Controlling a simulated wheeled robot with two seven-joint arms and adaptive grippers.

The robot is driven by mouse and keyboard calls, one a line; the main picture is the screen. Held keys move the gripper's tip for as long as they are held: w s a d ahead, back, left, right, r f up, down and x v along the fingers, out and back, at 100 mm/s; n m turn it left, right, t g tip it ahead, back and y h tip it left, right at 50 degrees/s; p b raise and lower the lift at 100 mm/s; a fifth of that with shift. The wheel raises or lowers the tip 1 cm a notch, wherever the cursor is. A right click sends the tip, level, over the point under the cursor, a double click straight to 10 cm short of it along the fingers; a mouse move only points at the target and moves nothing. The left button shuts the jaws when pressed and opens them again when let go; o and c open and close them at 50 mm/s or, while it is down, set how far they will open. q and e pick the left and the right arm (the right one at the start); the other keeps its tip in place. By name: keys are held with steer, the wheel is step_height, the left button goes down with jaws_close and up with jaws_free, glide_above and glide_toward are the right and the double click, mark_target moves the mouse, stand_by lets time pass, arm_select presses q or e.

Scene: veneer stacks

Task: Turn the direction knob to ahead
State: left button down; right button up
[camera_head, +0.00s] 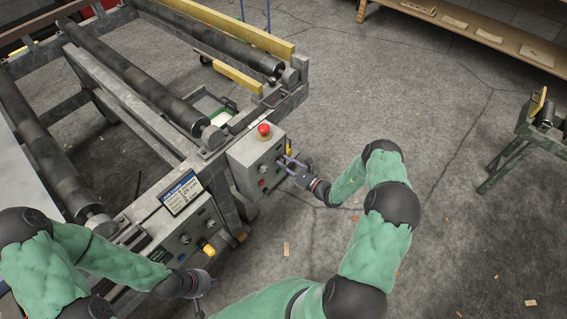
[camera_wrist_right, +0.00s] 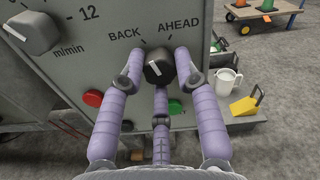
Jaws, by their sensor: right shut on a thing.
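The direction knob (camera_wrist_right: 160,68) is a dark round knob with a pale pointer line, below the words BACK and AHEAD in the right wrist view. Its pointer line leans up and left, toward the BACK side. My right gripper (camera_wrist_right: 160,75) has its purple fingers closed around the knob, two at the sides and one below. In the head view my right gripper (camera_head: 290,165) is at the face of the grey control box (camera_head: 250,158), and hides the knob. My left gripper (camera_head: 200,285) is low, near a second control panel (camera_head: 185,240); its fingers are unclear.
A red mushroom button (camera_head: 264,130) tops the control box. Near the knob are a red button (camera_wrist_right: 92,98), a green button (camera_wrist_right: 175,107) and a larger dial (camera_wrist_right: 33,32). A white mug (camera_wrist_right: 226,84) stands to the right. Open floor lies right of the box.

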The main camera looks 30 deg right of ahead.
stand_by(0.3)
steer(key=m, duration=0.3)
steer(key=shift+m, duration=2)
steer(key=m, duration=0.3)
steer(key=o, duration=0.8)
